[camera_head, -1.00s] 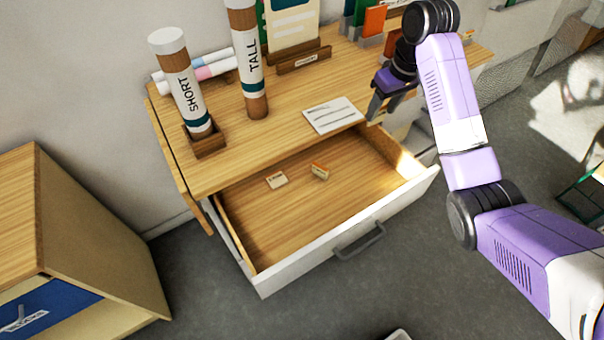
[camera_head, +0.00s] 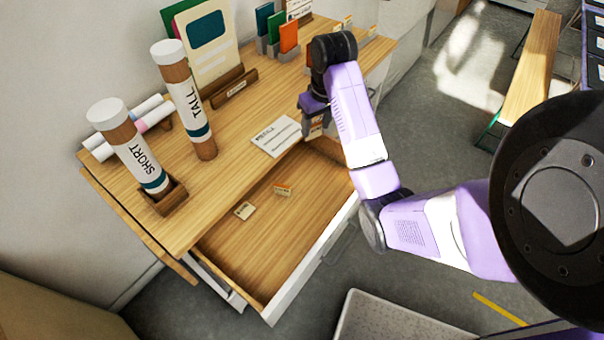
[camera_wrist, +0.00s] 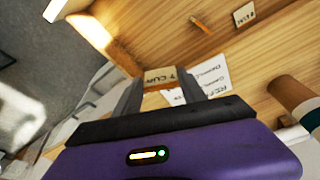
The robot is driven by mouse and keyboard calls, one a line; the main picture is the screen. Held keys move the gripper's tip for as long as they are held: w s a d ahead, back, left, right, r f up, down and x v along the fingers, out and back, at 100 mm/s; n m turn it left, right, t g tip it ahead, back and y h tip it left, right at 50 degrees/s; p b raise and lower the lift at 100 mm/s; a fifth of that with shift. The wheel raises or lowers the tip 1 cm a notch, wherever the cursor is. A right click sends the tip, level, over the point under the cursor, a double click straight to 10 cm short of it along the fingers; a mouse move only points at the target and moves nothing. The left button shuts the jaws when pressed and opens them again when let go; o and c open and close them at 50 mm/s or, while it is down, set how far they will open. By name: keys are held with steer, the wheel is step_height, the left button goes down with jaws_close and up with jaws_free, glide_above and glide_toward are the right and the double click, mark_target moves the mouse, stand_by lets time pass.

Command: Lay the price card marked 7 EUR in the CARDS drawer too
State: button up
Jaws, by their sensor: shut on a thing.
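My gripper (camera_head: 314,122) is shut on a small wood-edged price card (camera_wrist: 160,77), whose lettering looks like 7 EUR upside down in the wrist view. It holds the card near the desk's front edge, by the drawer's far right corner. The open drawer (camera_head: 250,262) has a wooden floor, a white front and a grey handle. Two small cards are inside: one lies flat (camera_head: 244,210) and one looks tilted (camera_head: 283,190). They also show in the wrist view, one pale (camera_wrist: 246,13) and one edge-on (camera_wrist: 201,23). No CARDS label is readable.
On the desk (camera_head: 225,170) stand the TALL tube (camera_head: 188,105) and the SHORT tube (camera_head: 135,155) in a wooden holder. A white printed sheet (camera_head: 276,136) lies by the front edge, close to my gripper. Much of the drawer floor is bare.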

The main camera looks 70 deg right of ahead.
steer(key=shift+f+b, duration=2.9)
steer(key=shift+f, duration=6.25)
steer(key=shift+f, duration=0.1)
steer(key=o, duration=1.3)
steer(key=shift+s+a+r+p, duration=0.25)
steer(key=shift+s+r+p, duration=0.1)
steer(key=shift+r, duration=1.65)
steer(key=shift+s+a+r+p, duration=0.25)
steer(key=shift+s+r, duration=0.05)
steer(key=shift+r, duration=1.75)
steer(key=shift+s+a+r+p, duration=0.25)
steer(key=shift+s+r+p, duration=0.1)
steer(key=shift+r, duration=1.65)
